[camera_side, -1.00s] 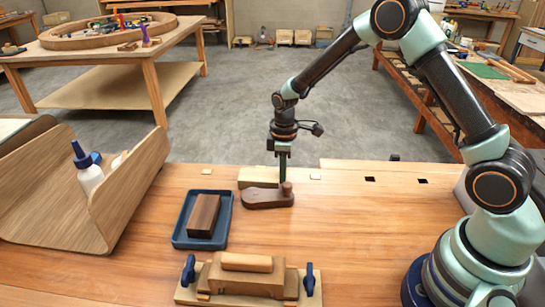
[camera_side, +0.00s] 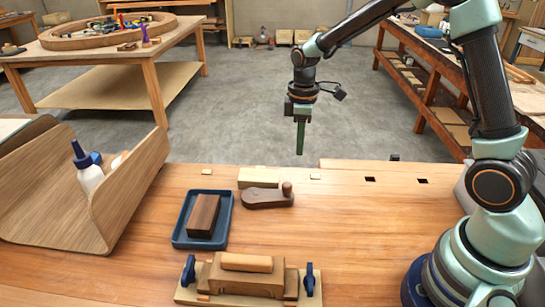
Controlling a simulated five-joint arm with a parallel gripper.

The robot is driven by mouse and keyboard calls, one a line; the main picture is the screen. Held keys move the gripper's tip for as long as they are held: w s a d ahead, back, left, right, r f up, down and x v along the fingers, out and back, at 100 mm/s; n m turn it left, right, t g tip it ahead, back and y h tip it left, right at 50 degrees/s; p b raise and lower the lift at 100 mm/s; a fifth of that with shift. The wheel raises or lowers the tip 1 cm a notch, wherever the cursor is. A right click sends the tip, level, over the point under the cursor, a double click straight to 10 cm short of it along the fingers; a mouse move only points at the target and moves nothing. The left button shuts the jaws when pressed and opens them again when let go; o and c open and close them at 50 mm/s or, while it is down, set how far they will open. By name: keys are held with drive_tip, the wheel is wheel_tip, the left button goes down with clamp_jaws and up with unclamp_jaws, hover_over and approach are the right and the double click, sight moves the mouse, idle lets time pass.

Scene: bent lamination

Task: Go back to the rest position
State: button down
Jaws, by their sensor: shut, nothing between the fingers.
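My gripper (camera_side: 300,138) hangs in the air above the back edge of the workbench (camera_side: 330,225), pointing down. Its green fingers are shut with nothing held. Below it and to its left, a dark wooden piece with an upright round knob (camera_side: 265,198) lies on the bench. A pale wooden block (camera_side: 257,177) lies just behind that piece. My gripper is apart from both.
A blue tray (camera_side: 180,238) holds a dark wood block (camera_side: 203,215). In front is a wooden form (camera_side: 225,278) with blue-handled clamps (camera_side: 188,270). A curved wooden holder (camera_side: 130,190) with a white glue bottle (camera_side: 88,170) stands left. The bench's right middle is clear.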

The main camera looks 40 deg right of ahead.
drive_tip(key=s+a+r+m+t, duration=0.2)
drive_tip(key=s+r+m+t, duration=0.3)
drive_tip(key=s+r, duration=0.9)
drive_tip(key=m, duration=0.3)
drive_tip(key=shift+s+m+t, duration=0.25)
drive_tip(key=shift+m+t, duration=0.05)
drive_tip(key=shift+m, duration=0.1)
